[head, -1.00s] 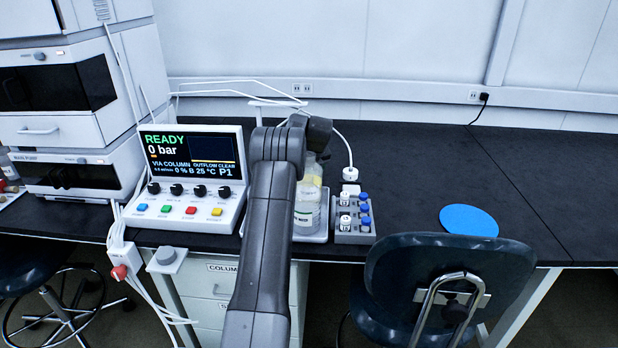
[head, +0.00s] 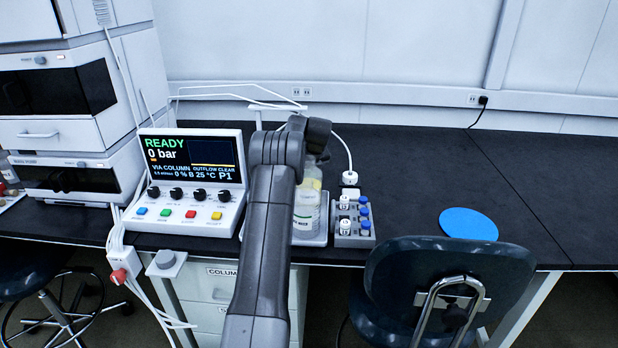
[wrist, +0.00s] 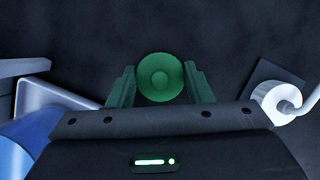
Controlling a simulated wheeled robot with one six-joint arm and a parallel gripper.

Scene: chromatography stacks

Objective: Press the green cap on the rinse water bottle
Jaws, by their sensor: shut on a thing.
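In the wrist view a round green cap (wrist: 160,77) sits between the two fingers of my gripper (wrist: 160,84), seen from above. The gripper is shut on it, and the fingers look green too. Dark surface shows around the cap; whether it sits on a bottle cannot be told. In the head view a clear bottle (head: 306,212) with a pale label and yellowish upper part stands in a tray, partly behind my arm. My arm hides the fingers and the green cap there. The label is too small to read for certain.
A control panel (head: 190,185) reading READY stands left of the bottle. A small rack (head: 354,238) with blue and white caps is to its right. A white fitting with tubing (head: 349,178) stands behind the rack. A blue disc (head: 468,223) lies on the otherwise clear right bench.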

